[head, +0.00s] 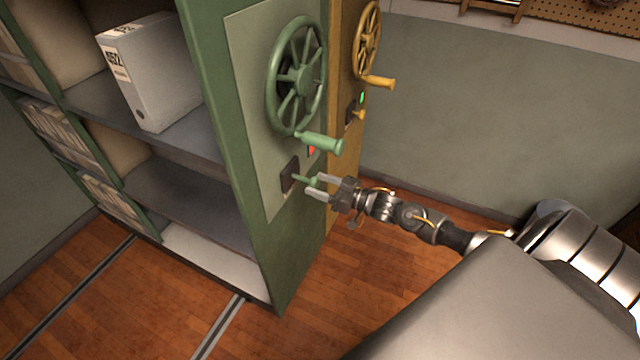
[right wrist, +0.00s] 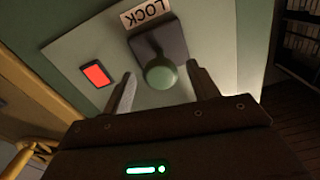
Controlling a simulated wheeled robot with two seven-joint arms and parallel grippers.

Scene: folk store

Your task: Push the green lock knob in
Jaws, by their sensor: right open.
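The green lock knob (head: 311,182) sticks out from a dark square plate (head: 290,176) on the end panel of the green shelf unit. In the right wrist view the round knob (right wrist: 161,73) sits below a label reading LOCK (right wrist: 145,12). My right gripper (head: 314,187) is open in front of the panel. In the right wrist view its two fingers (right wrist: 166,88) stand apart on either side of the knob. I cannot tell whether a finger touches it. My left gripper is in neither view.
A red indicator (right wrist: 95,75) is lit beside the lock plate. A green handwheel (head: 297,76) with a protruding handle (head: 322,142) is above the knob. A yellow unit with its own wheel (head: 367,40) stands behind. Wooden floor (head: 350,285) is open below my right arm.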

